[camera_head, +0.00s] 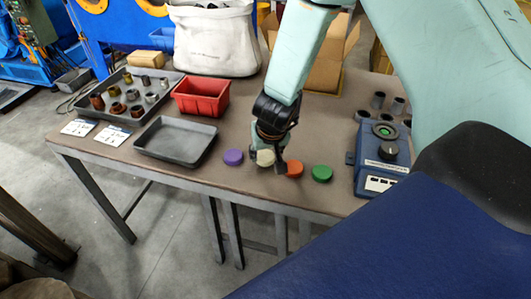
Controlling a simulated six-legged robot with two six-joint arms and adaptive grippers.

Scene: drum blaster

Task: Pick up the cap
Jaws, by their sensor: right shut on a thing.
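Several round caps lie in a row near the front edge of the table (330,196): a purple cap (233,157), a cream cap (265,158), an orange cap (294,168) and a green cap (321,173). My right gripper (268,160) points down at the row and is shut on the cream cap, with its fingers at the cap's sides. One finger stands between the cream and orange caps. I cannot tell whether the cream cap touches the table. My left gripper is not in view.
An empty dark tray (150,153) and a red bin (201,108) stand left of the caps. A grey tray of metal parts (110,84) is farther left. A blue device (365,177) with a knob stands right. A white bag (214,45) and a cardboard box (324,78) are behind.

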